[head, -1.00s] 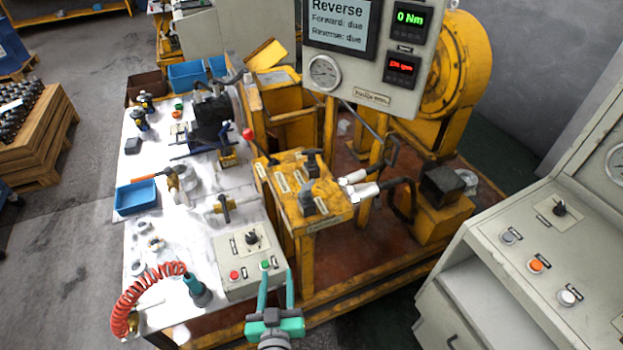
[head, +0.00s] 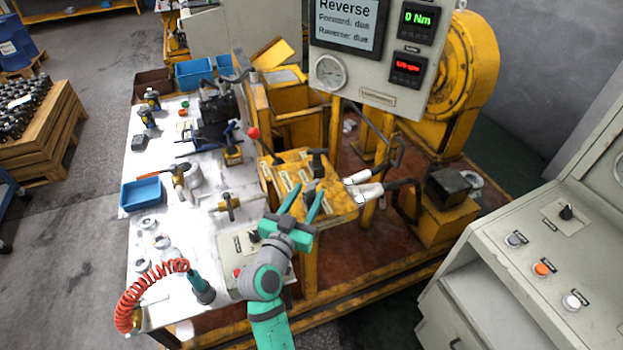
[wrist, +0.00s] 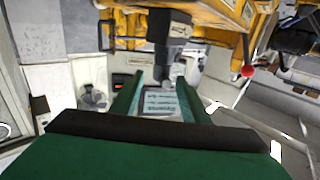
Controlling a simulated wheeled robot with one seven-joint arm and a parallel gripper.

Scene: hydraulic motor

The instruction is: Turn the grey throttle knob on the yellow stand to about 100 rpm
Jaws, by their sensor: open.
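The yellow stand (head: 268,174) is near the middle of the head view, with labels on its sloped top. The grey throttle knob (head: 310,188) sits on the front part of that top, partly hidden by my fingers. My gripper (head: 306,200) is open and empty, with its green fingertips on either side of the knob in this view; I cannot tell whether they touch it. In the wrist view the open fingers frame a dark grey knob-like part (wrist: 172,28); I cannot tell which control it is. The red rpm display (head: 406,68) is lit, but its number is too blurred to read.
A second dark handle (head: 317,160) stands behind the knob, and a red-ball lever (head: 254,134) at the left. A grey control box (head: 232,243) is below left. The instrument panel (head: 375,95) hangs behind.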

